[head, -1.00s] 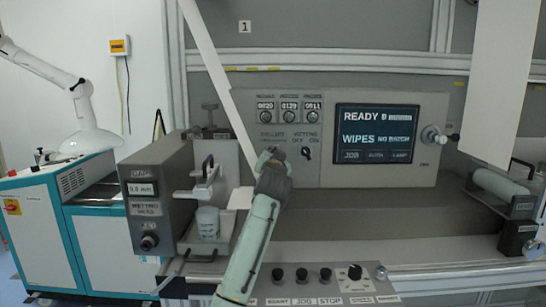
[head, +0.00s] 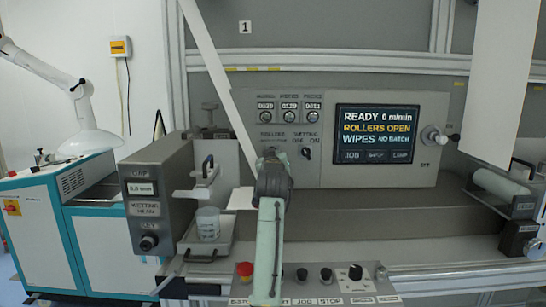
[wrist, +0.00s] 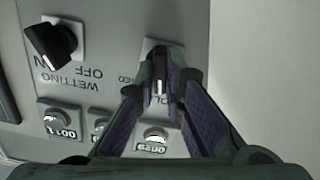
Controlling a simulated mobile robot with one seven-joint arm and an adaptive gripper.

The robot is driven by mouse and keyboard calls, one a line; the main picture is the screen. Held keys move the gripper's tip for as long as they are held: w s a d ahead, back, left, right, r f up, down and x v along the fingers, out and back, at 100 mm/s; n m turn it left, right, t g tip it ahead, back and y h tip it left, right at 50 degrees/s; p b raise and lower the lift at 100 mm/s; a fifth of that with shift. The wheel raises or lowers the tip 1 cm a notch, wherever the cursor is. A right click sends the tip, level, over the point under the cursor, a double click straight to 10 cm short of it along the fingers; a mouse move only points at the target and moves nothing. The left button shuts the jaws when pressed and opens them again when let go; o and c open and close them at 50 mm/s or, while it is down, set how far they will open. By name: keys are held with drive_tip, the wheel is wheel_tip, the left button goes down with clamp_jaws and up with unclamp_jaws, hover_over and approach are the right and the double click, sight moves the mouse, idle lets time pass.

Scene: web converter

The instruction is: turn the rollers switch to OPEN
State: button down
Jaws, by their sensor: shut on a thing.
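The rollers switch (wrist: 159,72) is a dark knob on a pale plate in the wrist view. My gripper (wrist: 162,84) is shut on this knob, one finger on each side. The knob lies roughly upright in that picture. In the head view my gripper (head: 269,157) is at the grey control panel (head: 318,172), under the ROLLERS label, and my arm hides the switch. The display (head: 377,133) reads READY 0 m/min, ROLLERS OPEN in yellow, and WIPES NO BATCH.
The wetting switch (head: 306,153) is just right of my gripper; it also shows in the wrist view (wrist: 50,42). Several counters (head: 289,116) sit above. A slanting white web (head: 213,68) passes close on the left. A red button (head: 244,268) is at the front.

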drive_tip(key=shift+n, duration=1.5)
drive_tip(key=c, duration=1.7)
unclamp_jaws()
drive_tip(key=s, duration=1.2)
